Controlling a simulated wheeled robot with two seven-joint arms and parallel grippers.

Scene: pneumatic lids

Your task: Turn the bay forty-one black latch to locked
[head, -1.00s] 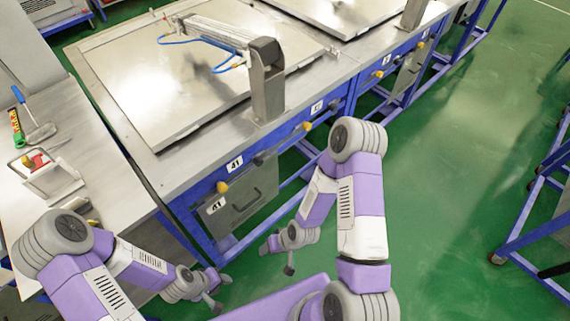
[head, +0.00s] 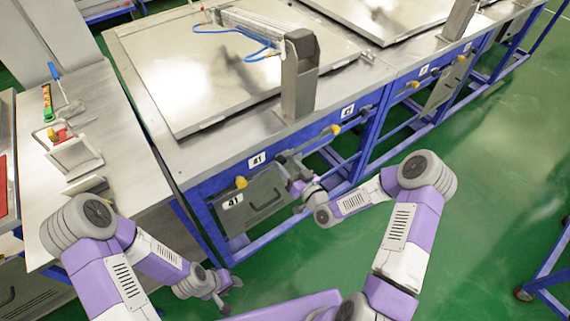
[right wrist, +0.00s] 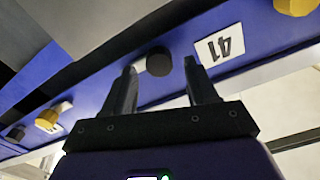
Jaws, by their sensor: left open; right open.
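The bay forty-one black latch (right wrist: 159,62) shows in the right wrist view as a round dark knob on the blue rail, beside the white 41 label (right wrist: 219,45). In the head view that 41 label (head: 257,160) is on the table's front rail, and the latch is small and partly hidden by my gripper. My right gripper (right wrist: 159,80) is open, with one finger on each side of the knob; I cannot tell whether they touch it. It also shows in the head view (head: 291,172). My left gripper (head: 224,294) is open and empty, low in front of the table.
Yellow knobs (head: 241,182) (head: 335,129) sit on the rail either side of the black latch. A grey box (head: 252,200) labelled 41 hangs below it. A steel side table (head: 110,130) with tools is at left. Green floor (head: 480,190) is open at right.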

